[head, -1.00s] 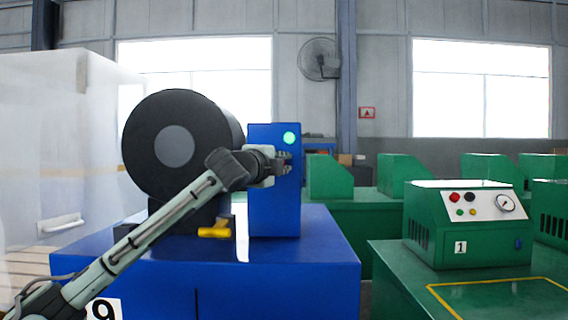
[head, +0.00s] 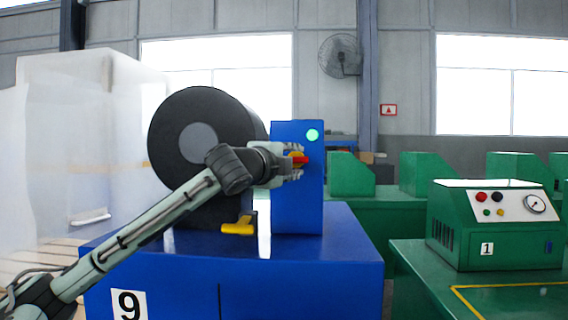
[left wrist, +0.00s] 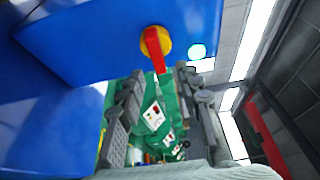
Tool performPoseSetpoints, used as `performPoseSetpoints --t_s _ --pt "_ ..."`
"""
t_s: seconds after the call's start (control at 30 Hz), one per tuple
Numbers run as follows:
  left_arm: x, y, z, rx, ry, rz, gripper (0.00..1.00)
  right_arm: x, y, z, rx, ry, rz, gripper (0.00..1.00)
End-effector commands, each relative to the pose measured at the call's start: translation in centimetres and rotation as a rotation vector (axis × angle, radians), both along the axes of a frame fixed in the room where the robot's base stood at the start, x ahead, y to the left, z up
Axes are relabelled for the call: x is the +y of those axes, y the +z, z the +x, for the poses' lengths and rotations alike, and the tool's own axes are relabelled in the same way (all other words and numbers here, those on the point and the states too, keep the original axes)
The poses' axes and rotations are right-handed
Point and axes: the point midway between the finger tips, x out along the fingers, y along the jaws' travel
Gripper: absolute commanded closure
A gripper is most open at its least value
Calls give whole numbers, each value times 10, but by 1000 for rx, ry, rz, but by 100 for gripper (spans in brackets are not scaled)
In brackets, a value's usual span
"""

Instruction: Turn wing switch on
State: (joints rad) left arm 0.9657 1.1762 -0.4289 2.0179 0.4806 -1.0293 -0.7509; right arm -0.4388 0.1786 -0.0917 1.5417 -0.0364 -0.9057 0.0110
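The wing switch (head: 301,160) is a red handle on a yellow round base, set on the face of the blue upright box. In the left wrist view the switch (left wrist: 155,46) shows clearly, its red handle pointing down and slightly right in the picture. My left gripper (head: 297,163) is at the box face, with the red handle showing between its fingers in the head view. In the left wrist view my left gripper (left wrist: 155,100) has its two fingers spread, with nothing between them; the handle's end lies just beyond the tips. Contact cannot be told. My right gripper is out of view.
A lit green lamp (head: 312,135) sits above the switch on the blue box (head: 297,215). A black cylinder (head: 172,140) and a yellow handle (head: 238,226) are left of it. A green bench with a gauge box (head: 495,225) stands to the right.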

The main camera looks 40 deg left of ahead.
Motion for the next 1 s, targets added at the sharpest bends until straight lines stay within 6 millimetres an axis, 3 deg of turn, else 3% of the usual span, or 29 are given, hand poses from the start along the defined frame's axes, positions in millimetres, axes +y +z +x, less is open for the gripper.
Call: performPoseSetpoints --t_s 0.1,0.33,1.0 --pt "-3 -1 -26 3 3 5 66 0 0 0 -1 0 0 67" --pt "-7 -1 -55 2 3 2 66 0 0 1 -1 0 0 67" --pt "-9 0 -60 2 2 -1 66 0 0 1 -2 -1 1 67"
